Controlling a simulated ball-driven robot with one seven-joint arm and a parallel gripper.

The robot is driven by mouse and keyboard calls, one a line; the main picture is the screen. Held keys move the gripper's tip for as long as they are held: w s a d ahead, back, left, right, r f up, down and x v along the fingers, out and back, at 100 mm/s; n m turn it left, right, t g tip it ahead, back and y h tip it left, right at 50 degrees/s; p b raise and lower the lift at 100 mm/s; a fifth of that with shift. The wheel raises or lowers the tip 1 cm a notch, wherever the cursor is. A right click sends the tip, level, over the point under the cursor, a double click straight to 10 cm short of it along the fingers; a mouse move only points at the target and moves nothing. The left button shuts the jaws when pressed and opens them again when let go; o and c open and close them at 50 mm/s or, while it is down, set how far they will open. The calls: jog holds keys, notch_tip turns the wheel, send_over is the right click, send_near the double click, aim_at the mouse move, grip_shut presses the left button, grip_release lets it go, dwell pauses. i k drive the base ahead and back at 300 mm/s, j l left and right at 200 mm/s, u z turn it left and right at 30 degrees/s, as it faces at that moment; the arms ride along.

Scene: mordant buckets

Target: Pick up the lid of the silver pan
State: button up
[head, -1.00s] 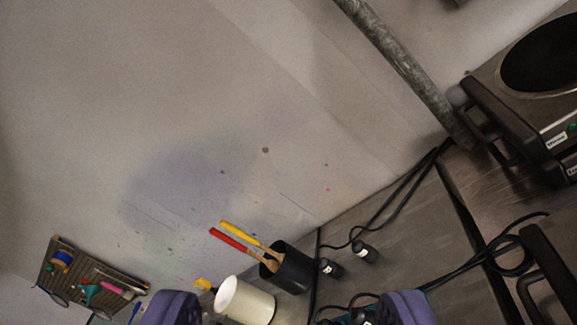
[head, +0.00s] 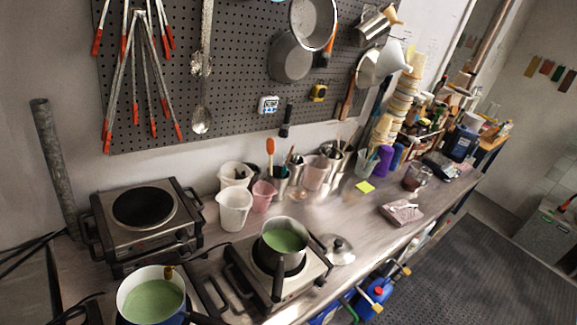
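A silver pan (head: 300,243) with green liquid in it sits on the right hot plate, its dark handle pointing toward the front. A silver domed lid (head: 340,250) with a knob on top lies on the metal counter just right of that hot plate, apart from the pan. My gripper does not show in the current head view, so its opening and its distance from the lid cannot be seen.
A blue pot (head: 122,297) of green liquid is at the lower left. An empty hot plate (head: 88,232) stands behind it. White pitchers (head: 235,212) and cups line the wall under a pegboard (head: 235,75) of tools. Counter right of the lid is fairly clear.

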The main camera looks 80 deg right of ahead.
aim_at(340, 251)
jog(key=z, duration=2.4)
jog(key=l+u, duration=0.15)
jog(key=l, duration=0.95)
jog(key=i+l+u, duration=0.35)
jog(key=i+l, duration=0.45)
jog(key=l, duration=0.1)
